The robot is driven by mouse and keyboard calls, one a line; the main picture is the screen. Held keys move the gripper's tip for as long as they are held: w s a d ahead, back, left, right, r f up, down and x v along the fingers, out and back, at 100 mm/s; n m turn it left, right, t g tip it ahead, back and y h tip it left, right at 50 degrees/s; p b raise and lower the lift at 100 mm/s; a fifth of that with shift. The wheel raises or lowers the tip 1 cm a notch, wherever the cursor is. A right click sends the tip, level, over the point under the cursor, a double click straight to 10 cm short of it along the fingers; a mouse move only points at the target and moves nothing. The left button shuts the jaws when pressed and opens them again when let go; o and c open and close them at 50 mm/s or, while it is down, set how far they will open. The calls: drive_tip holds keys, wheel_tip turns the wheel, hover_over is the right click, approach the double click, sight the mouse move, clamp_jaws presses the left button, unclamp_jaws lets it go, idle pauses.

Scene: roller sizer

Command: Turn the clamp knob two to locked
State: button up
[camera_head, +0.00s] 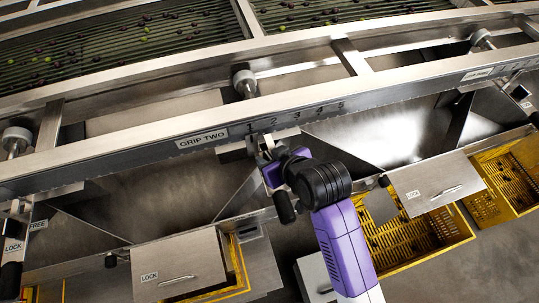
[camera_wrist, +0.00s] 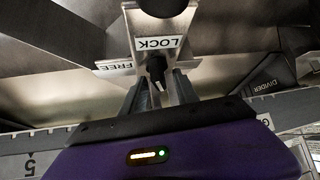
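The clamp knob two (camera_wrist: 156,67) is a small dark knob on a metal bracket in the wrist view. A LOCK label (camera_wrist: 158,43) is beyond it and a FREE label (camera_wrist: 113,66) is to its left. I cannot tell which label the knob points at. My gripper (camera_wrist: 160,86) is open, with one finger on each side of the knob; contact is not clear. In the head view my gripper (camera_head: 268,152) is at the rail, just right of the GRIP TWO label (camera_head: 202,139); it hides the knob there.
The numbered metal rail (camera_head: 110,162) runs across the scene. Beyond it, rollers (camera_head: 110,50) carry olives. Yellow crates (camera_head: 403,240) and metal lids marked LOCK (camera_head: 180,268) are below. Another LOCK label (camera_head: 13,246) is at far left. A DIVIDER plate (camera_wrist: 266,88) is right in the wrist view.

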drive_tip(key=shift+w+f, duration=0.15)
drive_tip(key=shift+c, duration=0.3)
clamp_jaws()
drive_tip(key=shift+a+m+h+p, duration=0.1)
drive_tip(key=shift+m+h+p, duration=0.35)
drive_tip(key=shift+p, duration=0.25)
drive_tip(key=shift+m+t+h+p, duration=0.4)
drive_tip(key=shift+m+h+p, duration=0.25)
drive_tip(key=shift+m, duration=0.4)
